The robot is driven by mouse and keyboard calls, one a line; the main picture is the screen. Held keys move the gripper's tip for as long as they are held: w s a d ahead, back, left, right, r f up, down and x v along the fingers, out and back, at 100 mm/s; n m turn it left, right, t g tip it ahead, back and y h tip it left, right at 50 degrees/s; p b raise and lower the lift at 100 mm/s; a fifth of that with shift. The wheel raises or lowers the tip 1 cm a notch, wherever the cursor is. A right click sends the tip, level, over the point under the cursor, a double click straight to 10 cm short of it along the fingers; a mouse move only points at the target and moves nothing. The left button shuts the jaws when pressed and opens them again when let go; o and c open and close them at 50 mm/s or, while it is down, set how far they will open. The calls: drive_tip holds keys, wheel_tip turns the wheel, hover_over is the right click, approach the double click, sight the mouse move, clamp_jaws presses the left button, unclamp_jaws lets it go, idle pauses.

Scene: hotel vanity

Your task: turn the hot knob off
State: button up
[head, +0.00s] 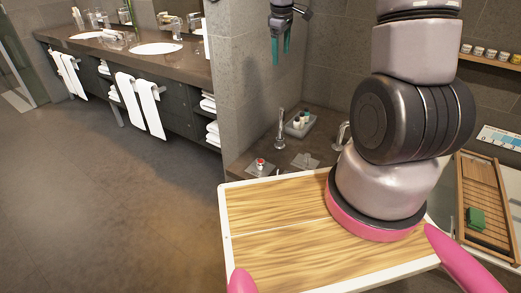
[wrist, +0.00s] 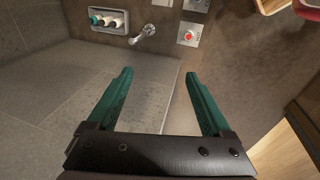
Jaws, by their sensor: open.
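The hot knob (head: 260,163) has a red top and sits on a small square metal plate on the dark ledge. It also shows in the wrist view (wrist: 188,37), upper right of centre, beyond the fingertips. A second metal plate (head: 305,161) lies to its right in the head view and shows partly at the wrist view's top edge (wrist: 196,4). A chrome spout (head: 280,130) stands behind the plates. My gripper (head: 281,56) has teal fingers, spread apart and empty, up in the air above the ledge. In the wrist view its fingers (wrist: 159,73) are clear of the knob.
A grey tray with small bottles (head: 300,124) stands behind the spout. A grey wall end (head: 240,80) rises left of the ledge. A wooden rack (head: 487,190) with a green item is at far right. A vanity with sinks (head: 157,48) stands at upper left; the floor before it is clear.

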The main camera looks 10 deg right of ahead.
drive_tip(key=w+a+f+n+g, duration=0.1)
drive_tip(key=w+f+n, duration=0.2)
drive_tip(key=f, duration=0.7)
drive_tip(key=w+a+f+n, duration=0.2)
drive_tip(key=w+f+n, duration=0.1)
drive_tip(key=f, duration=0.7)
drive_tip(key=n+g+y, duration=0.1)
drive_tip(key=n+g, duration=0.1)
drive_tip(key=n, duration=0.3)
hover_over(261, 161)
wheel_tip(261, 161, down, 20)
wheel_tip(261, 161, down, 11)
drive_tip(key=shift+a+f, duration=0.1)
drive_tip(key=shift+f, duration=0.05)
clamp_jaws()
